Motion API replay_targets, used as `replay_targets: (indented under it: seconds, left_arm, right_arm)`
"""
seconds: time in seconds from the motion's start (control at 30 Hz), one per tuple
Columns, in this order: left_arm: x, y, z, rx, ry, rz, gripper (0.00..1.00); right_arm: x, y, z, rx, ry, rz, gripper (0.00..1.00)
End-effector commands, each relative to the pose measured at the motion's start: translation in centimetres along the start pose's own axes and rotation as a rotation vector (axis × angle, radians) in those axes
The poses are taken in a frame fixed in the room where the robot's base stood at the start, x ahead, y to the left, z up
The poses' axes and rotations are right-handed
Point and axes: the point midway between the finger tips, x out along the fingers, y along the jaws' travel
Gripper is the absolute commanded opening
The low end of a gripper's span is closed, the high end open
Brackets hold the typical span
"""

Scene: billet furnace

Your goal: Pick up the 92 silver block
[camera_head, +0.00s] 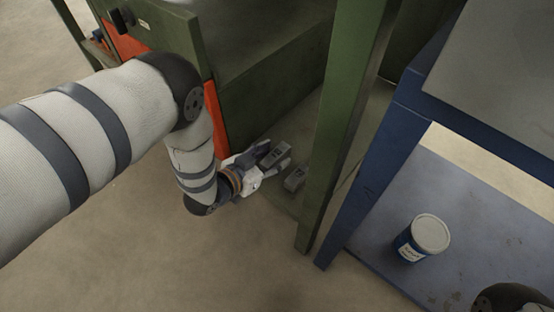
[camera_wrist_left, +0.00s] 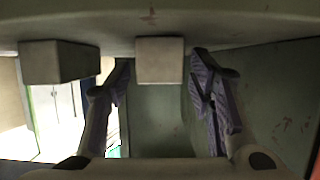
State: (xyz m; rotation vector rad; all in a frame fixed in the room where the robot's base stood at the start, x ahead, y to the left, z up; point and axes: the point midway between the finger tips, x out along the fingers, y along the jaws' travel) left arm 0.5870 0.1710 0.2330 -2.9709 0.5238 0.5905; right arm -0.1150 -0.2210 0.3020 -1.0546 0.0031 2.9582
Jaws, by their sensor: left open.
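Two grey metal blocks lie on the low shelf of the green frame in the head view. The farther block (camera_head: 277,153) is at my left gripper (camera_head: 271,158), and the nearer block (camera_head: 295,178) lies to its right. Their markings are too small to read, so I cannot tell which is 92. In the left wrist view one block (camera_wrist_left: 160,60) sits between the open fingers of my left gripper (camera_wrist_left: 161,78), with gaps on both sides. The other block (camera_wrist_left: 62,62) is outside the fingers at the left. My right gripper is out of view.
A green post (camera_head: 340,125) stands just right of the blocks. A green cabinet with orange panels (camera_head: 215,115) is behind and left of the gripper. A blue table (camera_head: 385,185) at the right carries a blue can with a pale lid (camera_head: 430,234) on its lower shelf.

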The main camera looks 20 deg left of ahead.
Motion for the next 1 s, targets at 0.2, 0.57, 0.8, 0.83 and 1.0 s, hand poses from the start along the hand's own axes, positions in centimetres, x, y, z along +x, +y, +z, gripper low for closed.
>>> replay_targets:
  seconds: [0.2,0.57,0.8,0.83,1.0]
  left_arm:
    - [0.2,0.0,-0.1,0.000,0.000,-0.001,0.48]
    - [0.1,0.0,-0.1,0.000,-0.001,-0.001,0.00]
    - [0.0,0.0,-0.6,0.000,0.004,-0.001,0.00]
    - [-0.1,0.0,-1.0,0.000,0.004,-0.001,0.00]
    - [-1.8,-0.1,-5.3,0.002,0.011,-0.002,0.00]
  right_arm:
    - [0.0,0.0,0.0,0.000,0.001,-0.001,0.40]
    - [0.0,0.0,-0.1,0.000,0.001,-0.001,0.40]
    - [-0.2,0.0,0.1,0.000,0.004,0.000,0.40]
    - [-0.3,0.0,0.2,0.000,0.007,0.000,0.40]
    - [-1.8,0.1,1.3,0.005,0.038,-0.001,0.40]
